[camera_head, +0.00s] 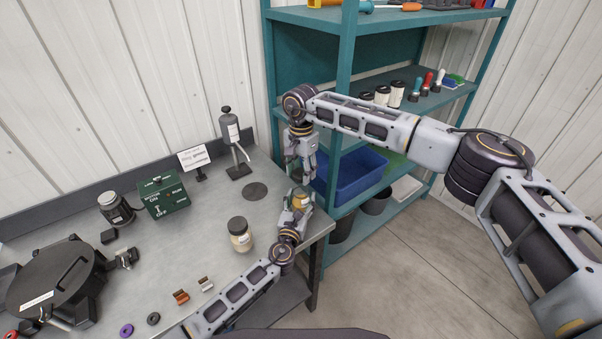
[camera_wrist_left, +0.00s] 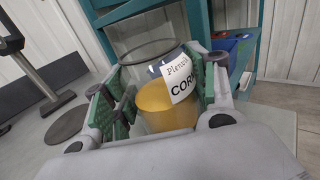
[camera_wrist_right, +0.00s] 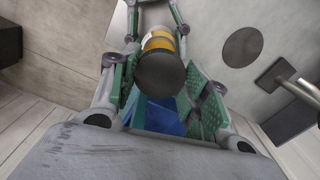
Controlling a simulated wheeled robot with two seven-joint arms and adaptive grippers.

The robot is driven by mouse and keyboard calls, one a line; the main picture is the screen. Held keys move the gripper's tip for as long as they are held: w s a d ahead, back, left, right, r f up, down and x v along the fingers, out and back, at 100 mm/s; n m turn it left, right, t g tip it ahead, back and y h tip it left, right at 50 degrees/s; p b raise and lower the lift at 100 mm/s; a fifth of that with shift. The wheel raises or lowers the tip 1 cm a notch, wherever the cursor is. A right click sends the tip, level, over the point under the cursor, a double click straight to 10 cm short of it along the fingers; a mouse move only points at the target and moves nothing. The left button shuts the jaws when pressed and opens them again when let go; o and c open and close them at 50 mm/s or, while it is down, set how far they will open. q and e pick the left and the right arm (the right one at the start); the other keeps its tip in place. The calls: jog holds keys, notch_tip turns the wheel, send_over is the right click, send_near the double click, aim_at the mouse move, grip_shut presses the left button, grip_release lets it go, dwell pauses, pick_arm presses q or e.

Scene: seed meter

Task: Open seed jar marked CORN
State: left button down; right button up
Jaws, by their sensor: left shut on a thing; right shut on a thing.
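The CORN jar (camera_wrist_left: 168,100) is a clear jar with yellow contents and a white label reading CORN. It also shows in the head view (camera_head: 301,202), near the table's right edge. My left gripper (camera_head: 297,206) is shut around the jar's body. In the left wrist view the jar's top shows a dark rim ring with see-through glass and no solid lid across it. My right gripper (camera_head: 300,176) points down above the jar. In the right wrist view its fingers are shut on a dark round lid (camera_wrist_right: 160,76); the amber jar lies beyond it, partly hidden.
Another dark-lidded jar (camera_head: 240,234) stands on the grey table left of my left gripper. A dispenser stand (camera_head: 236,150), a small sign (camera_head: 193,157), a green box (camera_head: 164,196) and a black round unit (camera_head: 55,283) are further left. Teal shelves (camera_head: 349,60) with a blue bin (camera_head: 352,173) stand behind.

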pick_arm(q)
jog(key=shift+c, duration=1.9)
grip_release()
jog(key=shift+s, duration=0.1)
jog(key=shift+v, duration=5.9)
